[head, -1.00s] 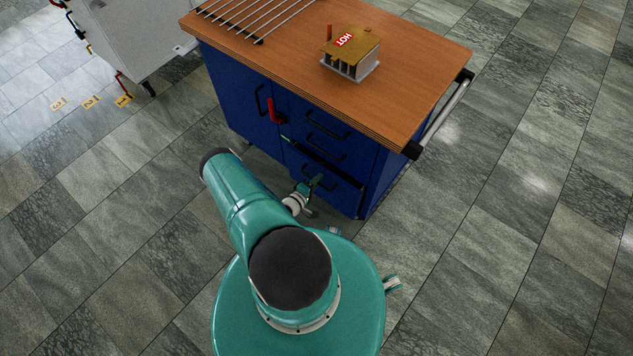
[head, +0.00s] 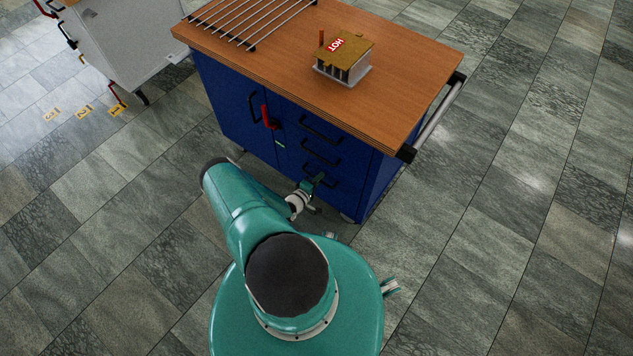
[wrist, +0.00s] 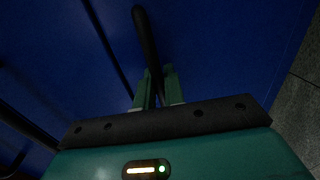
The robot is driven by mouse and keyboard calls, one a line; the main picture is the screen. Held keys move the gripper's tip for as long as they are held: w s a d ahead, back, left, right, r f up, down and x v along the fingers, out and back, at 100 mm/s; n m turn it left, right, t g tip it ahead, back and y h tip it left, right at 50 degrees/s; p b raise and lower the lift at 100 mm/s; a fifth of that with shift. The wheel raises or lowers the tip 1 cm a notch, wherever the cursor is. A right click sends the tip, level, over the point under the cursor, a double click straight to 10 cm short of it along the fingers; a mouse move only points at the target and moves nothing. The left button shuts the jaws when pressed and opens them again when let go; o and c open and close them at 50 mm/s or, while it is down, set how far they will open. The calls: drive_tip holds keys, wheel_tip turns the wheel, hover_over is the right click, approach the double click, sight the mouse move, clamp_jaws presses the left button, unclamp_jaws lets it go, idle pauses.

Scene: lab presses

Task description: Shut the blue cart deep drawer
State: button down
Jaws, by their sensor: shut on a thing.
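The blue cart (head: 232,105) stands ahead of me with its drawer column on the right of its front. The deep drawer (head: 343,197) is the lowest one, and its front looks level with the drawers above it. My gripper (head: 317,181) is at that drawer's dark bar handle (head: 330,184). In the wrist view the handle (wrist: 146,40) runs down between the fingers of my gripper (wrist: 158,88), which are shut on it. My gripper partly hides the handle and the drawer front in the head view.
A red lever (head: 267,117) sticks out near the cart's door. On the wooden top (head: 390,100) are a rod rack (head: 250,20) and a block marked HOT (head: 343,60). A side rail (head: 437,112) juts out right. A white cabinet (head: 135,45) stands back left. Tiled floor at right is clear.

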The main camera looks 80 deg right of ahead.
drive_tip(key=shift+s+d+r, duration=0.1)
drive_tip(key=shift+d, duration=0.05)
drive_tip(key=c, duration=1.6)
unclamp_jaws()
drive_tip(key=shift+c, duration=0.2)
drive_tip(key=v, duration=1.4)
